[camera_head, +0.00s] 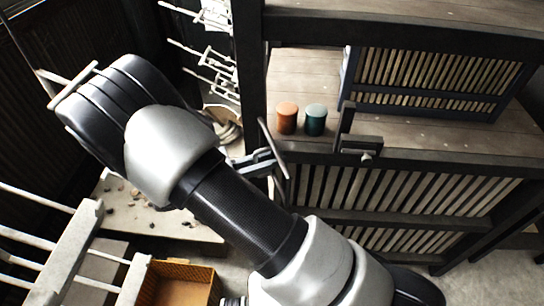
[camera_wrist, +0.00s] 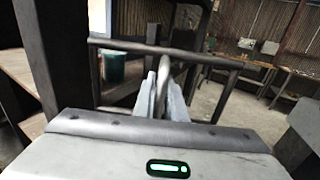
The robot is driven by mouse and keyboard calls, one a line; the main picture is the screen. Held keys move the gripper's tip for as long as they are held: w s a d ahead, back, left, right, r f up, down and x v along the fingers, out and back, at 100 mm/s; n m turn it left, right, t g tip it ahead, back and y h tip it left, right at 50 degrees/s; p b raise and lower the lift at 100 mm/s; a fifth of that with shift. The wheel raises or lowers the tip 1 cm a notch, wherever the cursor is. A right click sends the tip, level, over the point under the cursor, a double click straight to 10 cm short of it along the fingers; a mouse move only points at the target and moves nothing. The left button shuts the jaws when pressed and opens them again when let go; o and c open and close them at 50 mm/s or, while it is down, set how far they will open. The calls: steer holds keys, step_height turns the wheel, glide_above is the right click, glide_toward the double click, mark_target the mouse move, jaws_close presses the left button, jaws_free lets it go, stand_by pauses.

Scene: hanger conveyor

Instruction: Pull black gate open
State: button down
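A small black gate (camera_wrist: 150,46) stands in front of my gripper in the wrist view, a thin frame with a top rail and side posts. In the head view its top rail (camera_head: 272,150) shows as a short dark slanted bar beside the dark post. A curved grey bar (camera_wrist: 162,78) rises at the gate's middle. My gripper (camera_wrist: 162,80) has its two pale fingers close together on either side of this bar and looks shut on it. The head view shows my gripper (camera_head: 268,160) at the gate; my arm hides part of the area below.
A dark counter (camera_head: 440,30) with slatted panels (camera_head: 390,200) stands at right, bearing an orange canister (camera_head: 287,118) and a teal canister (camera_head: 315,120). Pale racks (camera_head: 70,250) and a yellow crate (camera_head: 180,284) are at lower left. Beyond the gate, open floor (camera_wrist: 205,98) leads to a bench.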

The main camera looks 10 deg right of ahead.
steer(key=shift+s+a+f, duration=0.15)
steer(key=shift+s+a, duration=0.4)
steer(key=shift+a, duration=0.15)
steer(key=c, duration=2)
jaws_free()
steer(key=shift+o, duration=0.8)
steer(key=shift+s+a, duration=0.15)
steer(key=shift+s, duration=0.1)
steer(key=shift+w, duration=0.1)
steer(key=shift+w, duration=0.1)
steer(key=b+v, duration=0.2)
steer(key=v, duration=1.5)
steer(key=shift+a, duration=0.15)
